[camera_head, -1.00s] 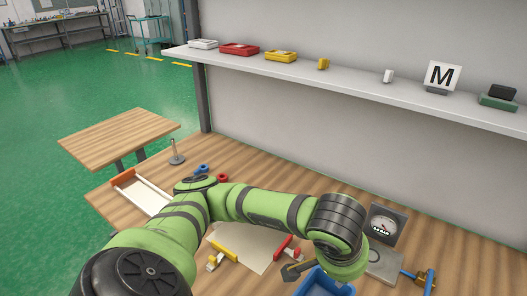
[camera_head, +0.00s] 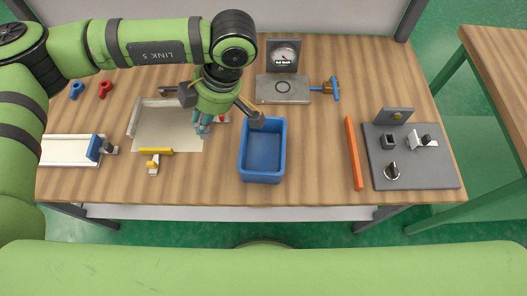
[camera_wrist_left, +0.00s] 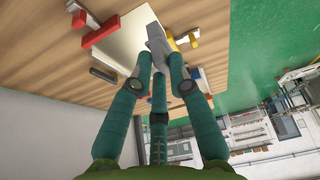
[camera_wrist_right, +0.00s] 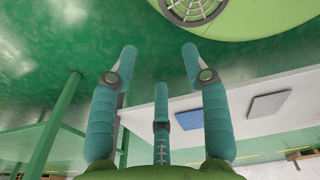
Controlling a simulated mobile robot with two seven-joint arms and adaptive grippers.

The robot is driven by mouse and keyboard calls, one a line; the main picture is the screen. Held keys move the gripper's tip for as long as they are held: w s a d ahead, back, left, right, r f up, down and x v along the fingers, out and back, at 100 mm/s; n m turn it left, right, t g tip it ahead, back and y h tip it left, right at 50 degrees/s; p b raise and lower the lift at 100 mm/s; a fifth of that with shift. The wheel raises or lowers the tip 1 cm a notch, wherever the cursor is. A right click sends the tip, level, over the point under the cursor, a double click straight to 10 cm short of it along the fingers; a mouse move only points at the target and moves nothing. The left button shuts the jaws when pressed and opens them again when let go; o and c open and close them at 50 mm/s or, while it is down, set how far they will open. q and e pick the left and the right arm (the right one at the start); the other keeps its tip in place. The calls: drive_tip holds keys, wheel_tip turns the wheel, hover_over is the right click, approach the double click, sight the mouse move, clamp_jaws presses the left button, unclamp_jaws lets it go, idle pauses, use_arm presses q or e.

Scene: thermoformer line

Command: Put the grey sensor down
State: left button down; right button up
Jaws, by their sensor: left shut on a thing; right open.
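My left gripper (camera_head: 203,118) hangs from the arm above the right part of a pale sheet (camera_head: 165,135) on the wooden table. In the left wrist view, its teal fingers (camera_wrist_left: 158,82) are closed on the grey sensor (camera_wrist_left: 156,40), which sticks out beyond the fingertips, over the sheet's edge. In the head view the sensor is mostly hidden by the gripper. In the right wrist view, my right gripper (camera_wrist_right: 159,58) is open and empty above the green floor. It is not in the head view.
A blue bin (camera_head: 264,174) stands right of the left gripper. A yellow clamp (camera_head: 155,155) sits at the sheet's front edge. An orange bar (camera_head: 353,153) and a dark fixture plate (camera_head: 412,172) lie at right.

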use_arm(q)
drive_tip(key=n, duration=0.2)
drive_tip(key=d+n+g, duration=0.1)
drive_tip(key=n, duration=0.1)
drive_tip(key=n+g, duration=0.1)
drive_tip(key=n, duration=0.1)
drive_tip(key=shift+d+h+p, duration=0.3)
drive_tip(key=shift+d, duration=0.05)
drive_tip(key=n+t+h+p, duration=0.3)
drive_tip(key=n+h, duration=0.5)
drive_tip(key=n, duration=2.1)
hover_over(260, 158)
drive_tip(key=g, duration=0.1)
wheel_tip(260, 158, down, 9)
drive_tip(key=shift+r+p, duration=0.1)
drive_tip(key=shift+p, duration=0.9)
drive_tip(key=shift+f+h, duration=0.3)
drive_tip(key=shift+f, duration=0.1)
use_arm(e)
drive_tip(key=r, duration=0.6)
drive_tip(key=shift+a, duration=0.4)
use_arm(q)
drive_tip(key=shift+f, duration=0.1)
use_arm(e)
drive_tip(key=shift+f, duration=0.1)
